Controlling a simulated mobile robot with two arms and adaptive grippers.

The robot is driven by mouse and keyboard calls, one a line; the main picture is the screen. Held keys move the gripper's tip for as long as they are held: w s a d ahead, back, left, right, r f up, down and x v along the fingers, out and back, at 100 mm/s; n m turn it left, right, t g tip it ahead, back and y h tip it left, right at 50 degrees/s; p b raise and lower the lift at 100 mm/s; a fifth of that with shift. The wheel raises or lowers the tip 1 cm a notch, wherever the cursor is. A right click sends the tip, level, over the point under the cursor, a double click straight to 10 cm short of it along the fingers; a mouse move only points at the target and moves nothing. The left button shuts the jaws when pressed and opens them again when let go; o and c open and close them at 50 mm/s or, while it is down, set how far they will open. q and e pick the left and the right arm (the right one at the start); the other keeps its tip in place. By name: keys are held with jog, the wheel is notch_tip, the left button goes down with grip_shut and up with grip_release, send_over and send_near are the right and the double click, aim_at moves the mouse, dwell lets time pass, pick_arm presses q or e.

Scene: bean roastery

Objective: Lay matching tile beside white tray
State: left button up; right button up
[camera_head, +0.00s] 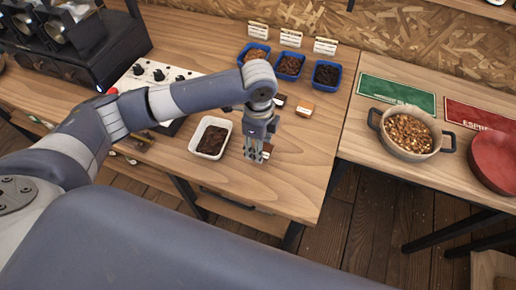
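The white tray (228,128) holds dark brown grounds or beans and sits near the front of the wooden table. My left gripper (257,157) points down just right of the tray, apart from it. Its fingers look close together, with a small brownish patch beside them; I cannot tell whether they hold something. A small tile with a light brown front (305,109) lies right of the gripper. A dark tile (280,101) lies between them, partly hidden by my wrist. Three blue trays with contents of differing browns stand behind: left (243,50), middle (291,76), right (326,88). My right gripper is out of view.
White label cards (291,37) stand behind the blue trays. A black machine (90,65) and a control panel with knobs (150,72) are at left. On the right table are a pot of beans (408,135), a green sign (397,94) and a red round object (496,160).

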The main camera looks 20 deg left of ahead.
pick_arm(q)
jog(key=shift+f, duration=1.45)
jog(key=shift+s, duration=0.1)
jog(key=o, duration=1.1)
jog(key=shift+a+f, duration=0.1)
notch_tip(320, 180, up, 12)
jog(key=shift+r, duration=0.15)
